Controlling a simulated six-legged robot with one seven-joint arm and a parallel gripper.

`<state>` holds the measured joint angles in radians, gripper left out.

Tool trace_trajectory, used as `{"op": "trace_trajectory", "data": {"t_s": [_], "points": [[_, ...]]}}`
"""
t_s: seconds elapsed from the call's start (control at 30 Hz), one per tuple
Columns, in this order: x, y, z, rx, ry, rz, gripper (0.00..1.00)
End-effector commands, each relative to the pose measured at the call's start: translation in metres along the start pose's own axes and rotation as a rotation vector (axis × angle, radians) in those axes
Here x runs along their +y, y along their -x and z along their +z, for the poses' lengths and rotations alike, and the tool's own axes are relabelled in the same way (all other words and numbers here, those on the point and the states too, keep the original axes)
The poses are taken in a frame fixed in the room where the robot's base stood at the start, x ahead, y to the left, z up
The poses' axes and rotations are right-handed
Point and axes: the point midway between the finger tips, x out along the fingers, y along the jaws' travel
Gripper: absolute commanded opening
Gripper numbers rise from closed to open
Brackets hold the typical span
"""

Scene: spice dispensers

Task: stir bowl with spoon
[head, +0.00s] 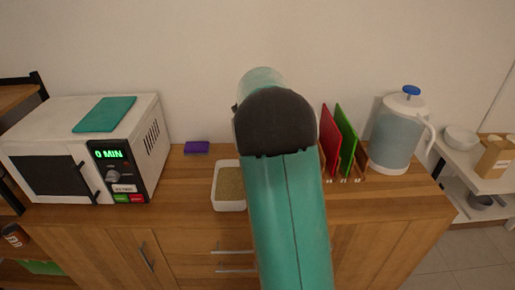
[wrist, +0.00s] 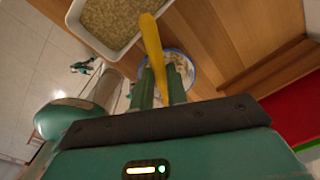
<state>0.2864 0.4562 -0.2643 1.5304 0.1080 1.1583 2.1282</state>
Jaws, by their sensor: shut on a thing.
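My gripper (wrist: 161,88) is shut on a yellow spoon (wrist: 152,45) in the wrist view. The spoon extends away from the fingers, and its far end overlaps the edge of the white tray in the picture. A bowl with a blue rim and pale, mixed contents (wrist: 186,68) shows behind the fingers, partly hidden by them and the spoon. I cannot tell whether the spoon touches the bowl. In the head view my arm hides the gripper, spoon and bowl.
A white tray of grain (head: 229,187) stands left of my arm on the wooden counter (head: 186,180). A microwave (head: 80,150) is at the left. Red (head: 330,137) and green boards (head: 347,140) and a water jug (head: 398,135) stand at the right. A purple block (head: 196,147) lies at the back.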

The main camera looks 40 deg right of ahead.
Motion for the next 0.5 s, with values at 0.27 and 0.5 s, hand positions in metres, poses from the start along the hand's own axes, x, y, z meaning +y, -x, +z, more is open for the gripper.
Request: {"op": "trace_trajectory", "data": {"t_s": [0.27, 0.5], "points": [[0.011, -0.011, -0.012, -0.111, 0.026, 0.004, 0.0], [0.026, -0.019, -0.029, -0.427, 0.096, 0.024, 0.0]]}}
